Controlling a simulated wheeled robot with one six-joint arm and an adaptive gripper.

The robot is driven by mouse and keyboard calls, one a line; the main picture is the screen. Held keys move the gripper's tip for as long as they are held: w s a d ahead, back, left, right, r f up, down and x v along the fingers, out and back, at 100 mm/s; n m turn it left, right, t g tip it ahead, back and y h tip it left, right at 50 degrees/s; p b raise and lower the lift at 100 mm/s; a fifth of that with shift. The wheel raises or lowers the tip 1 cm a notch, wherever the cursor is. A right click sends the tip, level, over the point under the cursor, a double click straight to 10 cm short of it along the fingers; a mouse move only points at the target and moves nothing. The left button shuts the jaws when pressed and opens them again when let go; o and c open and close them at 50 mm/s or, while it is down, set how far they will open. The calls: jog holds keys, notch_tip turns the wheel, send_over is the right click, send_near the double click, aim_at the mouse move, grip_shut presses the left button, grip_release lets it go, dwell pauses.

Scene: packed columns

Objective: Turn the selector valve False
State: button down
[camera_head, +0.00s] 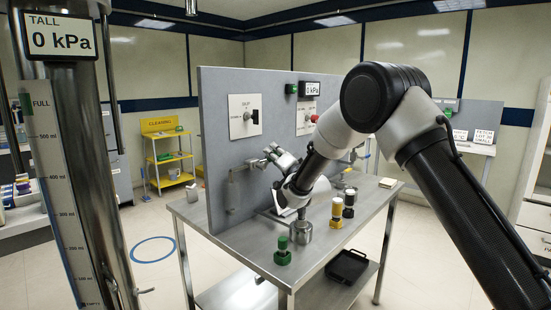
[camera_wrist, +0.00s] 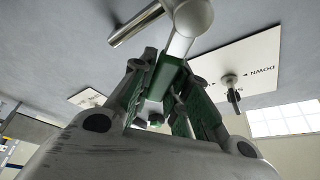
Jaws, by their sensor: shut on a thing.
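My gripper (camera_head: 277,158) reaches to the front of the grey upright panel, below a white labelled plate (camera_head: 243,117) with a dark knob. In the wrist view my gripper (camera_wrist: 170,78) has its green-padded fingers closed around the lower end of a metal fitting (camera_wrist: 190,18), which has a rounded end and a side rod. A plate with the word DOWN and arrows (camera_wrist: 255,60) carries a separate knob (camera_wrist: 231,88), apart from the fingers. I cannot tell for sure which fitting is the selector valve.
A steel table (camera_head: 320,255) stands below the panel (camera_head: 222,95). It holds a green-capped item (camera_head: 282,251), a metal cylinder (camera_head: 301,233) and yellow and black items (camera_head: 337,210). A pressure display (camera_head: 310,89) tops the panel. A tall metal column (camera_head: 85,150) stands at left.

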aim_at(263, 165)
jog(key=n, duration=0.1)
jog(key=s+r+n+y, duration=0.1)
jog(key=n, duration=0.1)
jog(key=shift+a+n+y, duration=0.3)
jog(key=shift+a, duration=0.1)
jog(key=n, duration=0.1)
jog(key=n+y, duration=0.1)
jog(key=s+n+g, duration=0.1)
jog(key=shift+a+r+n+y, duration=0.4)
jog(key=shift+s+a+r+n+g+y, duration=0.1)
jog(key=shift+s+a+n+g+y, duration=0.3)
jog(key=shift+n, duration=0.75)
jog(key=shift+s+a+r+n+g+y, duration=0.15)
jog(key=shift+s+n+g+y, duration=0.25)
jog(key=shift+n, duration=0.7)
jog(key=shift+s+a+n+g+y, duration=0.3)
jog(key=shift+n+g+y, duration=0.15)
jog(key=shift+n, duration=0.7)
jog(key=c, duration=1.4)
grip_release()
jog(key=shift+o, duration=0.2)
